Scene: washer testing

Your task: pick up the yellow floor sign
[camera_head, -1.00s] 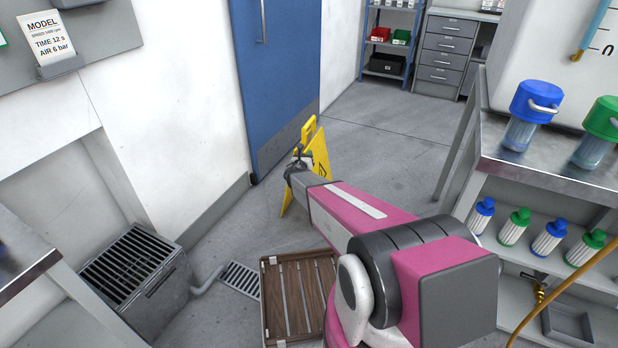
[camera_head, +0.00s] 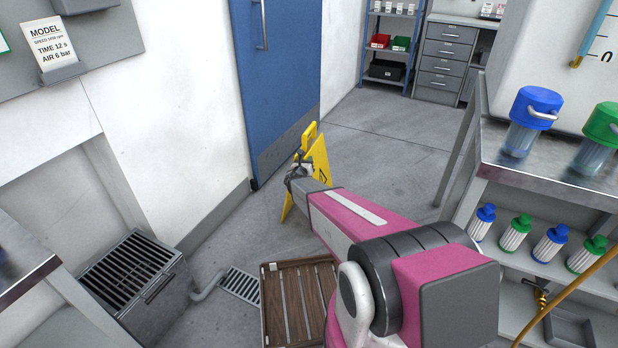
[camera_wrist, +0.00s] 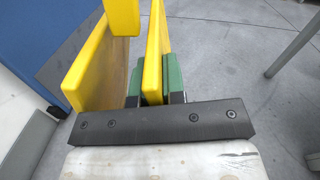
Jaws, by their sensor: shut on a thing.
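The yellow floor sign (camera_head: 318,158) stands on the floor in front of the blue door in the head view, partly hidden behind my arm. In the wrist view its two yellow panels show, with one panel (camera_wrist: 154,50) between my green finger pads and the other panel (camera_wrist: 98,62) to the left. A yellow top piece shows at the upper edge. My gripper (camera_wrist: 159,82) is shut on the right panel. In the head view my gripper (camera_head: 298,172) is at the sign, its fingers mostly hidden.
The blue door (camera_head: 275,80) and white wall are close behind and left. A wooden slatted platform (camera_head: 296,300) and a floor drain (camera_head: 241,285) lie nearer. A metal workbench (camera_head: 550,180) with blue and green capped canisters stands right. Open floor (camera_head: 385,160) lies right of the sign.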

